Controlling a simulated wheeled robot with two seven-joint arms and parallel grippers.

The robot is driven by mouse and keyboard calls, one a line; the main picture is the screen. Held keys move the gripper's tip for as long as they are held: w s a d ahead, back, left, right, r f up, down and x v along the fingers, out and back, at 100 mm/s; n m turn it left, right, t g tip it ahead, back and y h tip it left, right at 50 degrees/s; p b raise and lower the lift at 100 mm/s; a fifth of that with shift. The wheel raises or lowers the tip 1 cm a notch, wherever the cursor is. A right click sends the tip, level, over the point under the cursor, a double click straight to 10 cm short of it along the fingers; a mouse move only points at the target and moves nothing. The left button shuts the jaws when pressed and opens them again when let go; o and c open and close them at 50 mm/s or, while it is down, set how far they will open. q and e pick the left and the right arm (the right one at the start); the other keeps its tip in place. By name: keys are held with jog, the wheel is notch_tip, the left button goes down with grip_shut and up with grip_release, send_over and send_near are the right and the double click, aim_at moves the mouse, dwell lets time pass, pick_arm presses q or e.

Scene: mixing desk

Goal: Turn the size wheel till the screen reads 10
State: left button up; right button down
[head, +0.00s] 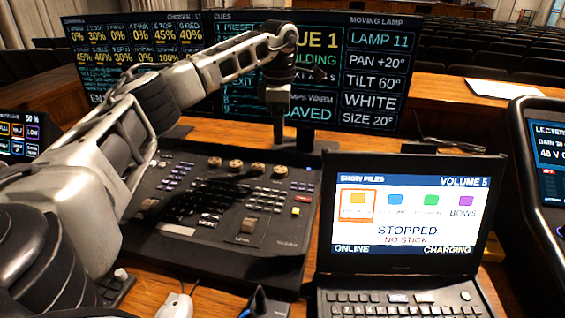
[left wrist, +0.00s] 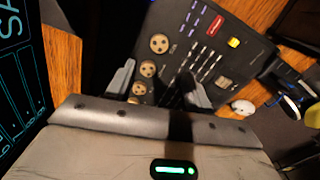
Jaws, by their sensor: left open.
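The mixing desk (head: 165,225) carries a row of several round tan wheels (head: 236,164) near its back edge. They also show in the left wrist view (left wrist: 159,43). I cannot read labels telling which is the size wheel. The right-hand screen (head: 373,75) shows LAMP 11, PAN +20°, TILT 60°, WHITE and SIZE 20°. My left gripper (head: 279,127) points down above the back of the desk, near the right end of the wheel row. In the left wrist view its fingers are apart and empty, with wheels seen between and beyond them. My right gripper is not in view.
A laptop (head: 410,255) reading STOPPED stands right of the desk. Dark screens (head: 120,50) stand behind it. A white mouse (head: 175,305) lies in front, and another console (head: 545,190) stands at the far right. Bare wood shows between the laptop and that console.

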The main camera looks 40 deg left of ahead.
aim_at(280, 169)
pick_arm(q)
notch_tip(280, 169, down, 11)
jog(key=shift+w+r, duration=0.1)
dwell(0.3)
jog(key=c, duration=1)
